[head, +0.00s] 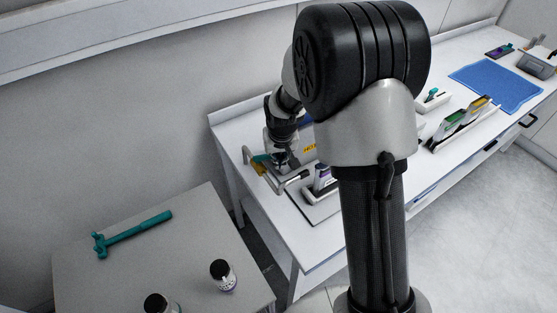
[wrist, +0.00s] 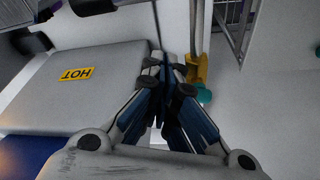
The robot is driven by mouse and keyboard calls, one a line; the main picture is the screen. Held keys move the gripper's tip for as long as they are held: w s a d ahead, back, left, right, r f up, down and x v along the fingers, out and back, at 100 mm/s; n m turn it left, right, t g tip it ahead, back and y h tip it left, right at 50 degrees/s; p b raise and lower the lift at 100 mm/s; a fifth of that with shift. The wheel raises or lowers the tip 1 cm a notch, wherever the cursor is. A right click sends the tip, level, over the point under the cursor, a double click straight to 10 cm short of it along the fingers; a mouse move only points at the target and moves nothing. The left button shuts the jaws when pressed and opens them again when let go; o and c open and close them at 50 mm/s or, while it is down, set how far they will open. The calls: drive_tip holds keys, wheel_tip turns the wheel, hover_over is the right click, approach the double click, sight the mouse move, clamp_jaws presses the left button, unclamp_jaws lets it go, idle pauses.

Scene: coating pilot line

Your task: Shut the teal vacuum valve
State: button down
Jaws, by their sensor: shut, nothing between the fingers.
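The teal vacuum valve shows in the head view as a small teal piece (head: 262,158) by a brass-coloured pipe, at the left end of the long bench, partly hidden by my gripper (head: 281,162). In the wrist view a brass-coloured fitting (wrist: 198,68) with a teal part (wrist: 204,95) lies just right of my fingers. My gripper (wrist: 169,74) is shut and empty, its fingertips close beside the fitting. I cannot tell whether they touch it. The valve's handle angle is not clear.
A grey hot plate with a yellow HOT label (wrist: 76,74) lies left of my fingers. A side table (head: 190,215) holds a teal hammer-shaped tool (head: 135,232) and two dark-capped bottles (head: 223,276). Racks (head: 462,125) and a blue mat (head: 495,86) are farther right on the bench.

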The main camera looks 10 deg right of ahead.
drive_tip(key=shift+w+d, duration=0.25)
drive_tip(key=shift+w, duration=0.45)
idle(0.3)
